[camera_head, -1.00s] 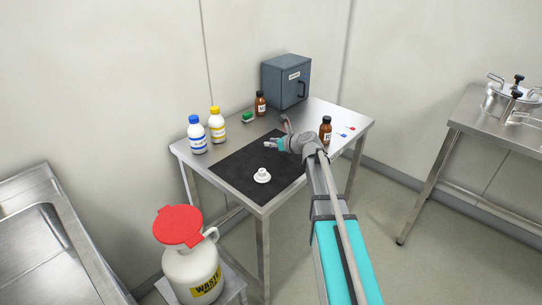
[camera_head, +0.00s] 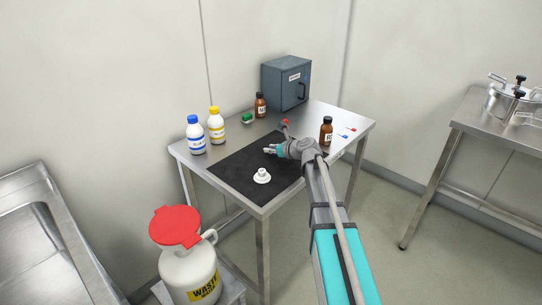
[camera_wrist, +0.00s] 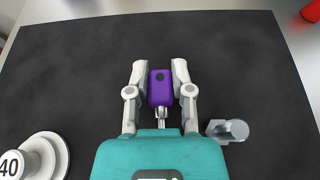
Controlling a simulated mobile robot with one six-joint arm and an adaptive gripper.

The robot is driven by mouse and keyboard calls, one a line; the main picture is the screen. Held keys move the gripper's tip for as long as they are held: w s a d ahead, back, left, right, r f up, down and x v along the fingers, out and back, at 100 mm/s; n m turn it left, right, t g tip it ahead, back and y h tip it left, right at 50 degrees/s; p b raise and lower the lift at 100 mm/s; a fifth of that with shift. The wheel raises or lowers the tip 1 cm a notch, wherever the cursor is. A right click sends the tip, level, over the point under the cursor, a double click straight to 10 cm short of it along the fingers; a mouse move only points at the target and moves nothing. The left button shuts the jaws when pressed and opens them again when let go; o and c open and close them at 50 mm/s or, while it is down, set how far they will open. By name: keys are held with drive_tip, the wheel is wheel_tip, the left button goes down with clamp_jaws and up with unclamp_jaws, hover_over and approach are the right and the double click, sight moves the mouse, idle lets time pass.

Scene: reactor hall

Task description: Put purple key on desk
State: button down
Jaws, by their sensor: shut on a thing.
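The purple key (camera_wrist: 161,88) is between the two fingers of my gripper (camera_wrist: 160,68) in the wrist view, its purple head toward the fingertips and its metal shaft toward the palm. The key lies over the black mat (camera_wrist: 80,85). I cannot tell whether it touches the mat. In the head view my gripper (camera_head: 268,150) is over the mat's far right part, and the key is too small to make out there. The desk (camera_head: 315,113) is a steel table carrying the mat.
A white round piece on a saucer (camera_head: 262,177) stands on the mat. Blue-capped (camera_head: 195,135) and yellow-capped (camera_head: 216,125) bottles, brown bottles (camera_head: 326,131), a grey cabinet (camera_head: 286,84), and red and blue keys (camera_head: 348,130) are on the desk.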

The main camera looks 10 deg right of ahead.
drive_tip(key=shift+f, duration=0.55)
drive_tip(key=shift+f+b, duration=0.15)
drive_tip(key=shift+b, duration=0.25)
drive_tip(key=c, duration=0.5)
unclamp_jaws()
drive_tip(key=shift+r, duration=0.25)
drive_tip(key=shift+s+d+r+p, duration=0.15)
drive_tip(key=shift+s+p, duration=0.1)
drive_tip(key=shift+p, duration=0.15)
drive_tip(key=p+v, duration=0.4)
drive_tip(key=v, duration=0.7)
drive_tip(key=shift+s+d, duration=0.1)
drive_tip(key=shift+s, duration=0.05)
